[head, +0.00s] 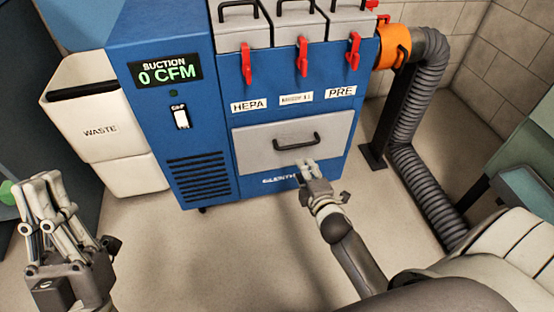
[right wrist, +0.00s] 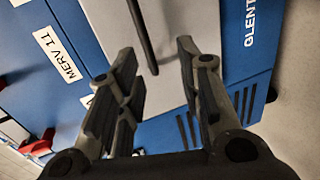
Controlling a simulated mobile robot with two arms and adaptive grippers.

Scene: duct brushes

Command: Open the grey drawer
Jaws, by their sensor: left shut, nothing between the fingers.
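The grey drawer (head: 260,143) is in the lower front of the blue suction unit and is shut. Its dark bar handle (head: 296,142) is at the drawer's middle. My right gripper (head: 305,166) is just below the handle in the head view. In the right wrist view my right gripper (right wrist: 156,58) is open and empty, its fingers apart. The handle (right wrist: 146,35) shows beyond and between the fingertips, in front of the drawer face (right wrist: 208,22); I cannot tell whether they touch. My left gripper (head: 45,184) is shut and empty at the far left, away from the drawer.
The blue unit (head: 190,130) has several grey filter boxes with red latches (head: 302,56) above the drawer. A white waste bin (head: 100,125) stands at its left. A ribbed grey duct (head: 410,150) runs down its right side. The floor before the unit is clear.

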